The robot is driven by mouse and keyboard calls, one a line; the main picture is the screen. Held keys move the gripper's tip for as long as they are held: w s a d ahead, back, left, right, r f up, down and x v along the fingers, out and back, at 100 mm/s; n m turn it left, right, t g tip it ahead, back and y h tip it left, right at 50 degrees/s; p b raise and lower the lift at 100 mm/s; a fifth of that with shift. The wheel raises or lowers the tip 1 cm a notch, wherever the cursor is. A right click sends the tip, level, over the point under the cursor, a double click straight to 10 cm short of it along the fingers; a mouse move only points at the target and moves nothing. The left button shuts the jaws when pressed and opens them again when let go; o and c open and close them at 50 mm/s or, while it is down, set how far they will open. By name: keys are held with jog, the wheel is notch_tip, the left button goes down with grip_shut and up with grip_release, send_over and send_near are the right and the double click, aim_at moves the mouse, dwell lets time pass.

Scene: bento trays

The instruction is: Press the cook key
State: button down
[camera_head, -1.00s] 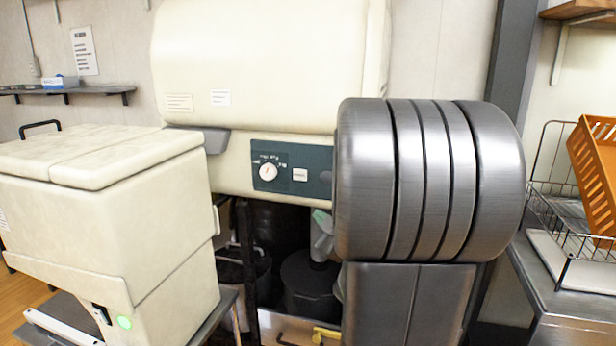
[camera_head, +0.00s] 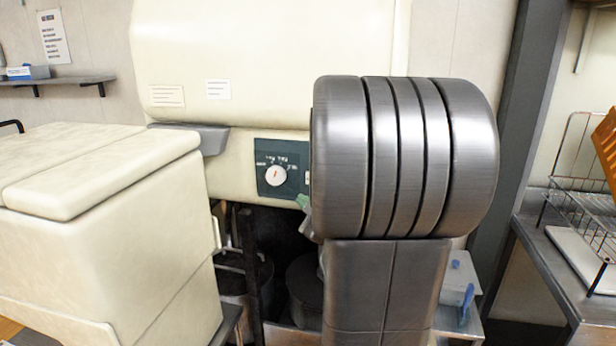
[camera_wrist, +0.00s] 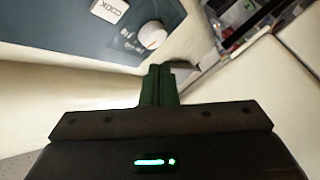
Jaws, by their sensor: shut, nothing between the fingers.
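The cook key (camera_wrist: 108,10) is a pale square button marked COOK on a dark teal panel (camera_wrist: 70,35), at the top left of the wrist view. A white round knob (camera_wrist: 152,35) sits beside it; the knob also shows in the head view (camera_head: 275,176). In the head view my arm covers nearly all of the key. My gripper (camera_wrist: 160,69) is shut and empty, its dark green fingers below the knob in the wrist view. The fingertips look apart from the key; their exact gap to the panel cannot be told.
The panel is on a large cream machine (camera_head: 270,50). A cream lidded box (camera_head: 105,235) stands close on the left. A wire rack (camera_head: 585,195) stands on a steel counter (camera_head: 545,240) at the right. Dark pots (camera_head: 305,285) are under the machine.

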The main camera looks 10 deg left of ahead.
jog(key=p, duration=0.2)
send_near(307, 180)
jog(key=shift+w+a, duration=0.85)
jog(key=shift+a, duration=1.15)
jog(key=shift+w+f, duration=0.1)
jog(key=shift+w, duration=0.5)
jog(key=shift+w, duration=0.1)
jog(key=shift+w, duration=0.3)
jog(key=shift+w, duration=0.4)
dwell(0.6)
jog(key=shift+s+b, duration=0.15)
jog(key=shift+b, duration=0.2)
jog(key=shift+s+b, duration=0.3)
jog(key=shift+s, duration=0.4)
